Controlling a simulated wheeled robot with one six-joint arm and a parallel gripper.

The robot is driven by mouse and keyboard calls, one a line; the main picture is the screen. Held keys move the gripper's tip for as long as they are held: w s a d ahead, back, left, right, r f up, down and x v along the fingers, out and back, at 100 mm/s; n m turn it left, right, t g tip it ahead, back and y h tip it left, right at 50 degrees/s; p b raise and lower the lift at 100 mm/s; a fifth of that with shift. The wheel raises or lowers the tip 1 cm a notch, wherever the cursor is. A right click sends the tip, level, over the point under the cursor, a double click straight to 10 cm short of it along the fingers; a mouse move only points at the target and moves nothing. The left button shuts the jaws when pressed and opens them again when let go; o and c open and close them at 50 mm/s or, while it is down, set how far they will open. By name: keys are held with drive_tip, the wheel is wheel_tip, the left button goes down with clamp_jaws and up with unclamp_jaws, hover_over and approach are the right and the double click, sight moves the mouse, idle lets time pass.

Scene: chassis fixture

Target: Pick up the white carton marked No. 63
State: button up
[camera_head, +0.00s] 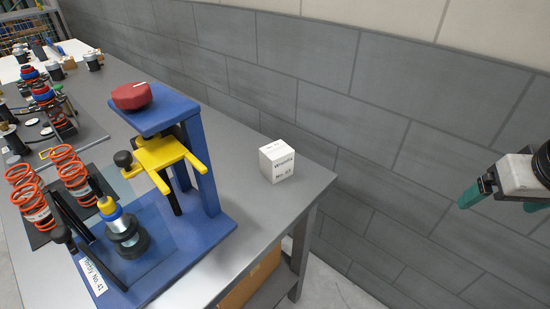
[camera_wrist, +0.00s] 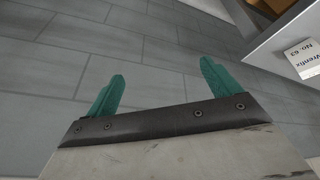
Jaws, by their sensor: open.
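The white carton (camera_head: 277,161) is a small cube with black print reading No. 63. It sits upright on the grey workbench (camera_head: 236,148) near its right end, close to the block wall. In the wrist view the carton (camera_wrist: 303,59) shows at the right edge, partly cut off, with its No. 63 print visible. My gripper (camera_head: 502,200) hangs in the air at the right of the head view, well away from the carton and beyond the bench end. In the wrist view its two teal fingers (camera_wrist: 164,88) stand apart with nothing between them.
A blue fixture (camera_head: 205,160) with a red knob (camera_head: 131,96) and yellow clamp (camera_head: 158,153) stands left of the carton. Orange springs (camera_head: 72,172) and other parts lie farther left. The grey block wall (camera_head: 330,75) runs behind the bench. Bench surface around the carton is clear.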

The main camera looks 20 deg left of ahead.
sight(273, 154)
drive_tip(key=w+a+f+n+t+y, duration=0.2)
drive_tip(key=w+a+f+n, duration=0.1)
drive_tip(key=w+a, duration=0.6)
drive_tip(key=a+f+n+y, duration=0.2)
drive_tip(key=a+y, duration=0.1)
drive_tip(key=a, duration=0.6)
drive_tip(key=a+f+n+y, duration=0.2)
drive_tip(key=a+f+y, duration=0.1)
drive_tip(key=a, duration=0.6)
drive_tip(key=w+a+f+n+t+y, duration=0.1)
drive_tip(key=a+f+n+y, duration=0.1)
drive_tip(key=a, duration=0.7)
drive_tip(key=shift+a+f+n+y, duration=0.3)
drive_tip(key=shift+a+f+y, duration=0.1)
drive_tip(key=shift+f+y, duration=0.3)
drive_tip(key=x, duration=0.8)
drive_tip(key=shift+w+a+r, duration=0.15)
drive_tip(key=shift+w+a, duration=0.1)
drive_tip(key=c, duration=1.3)
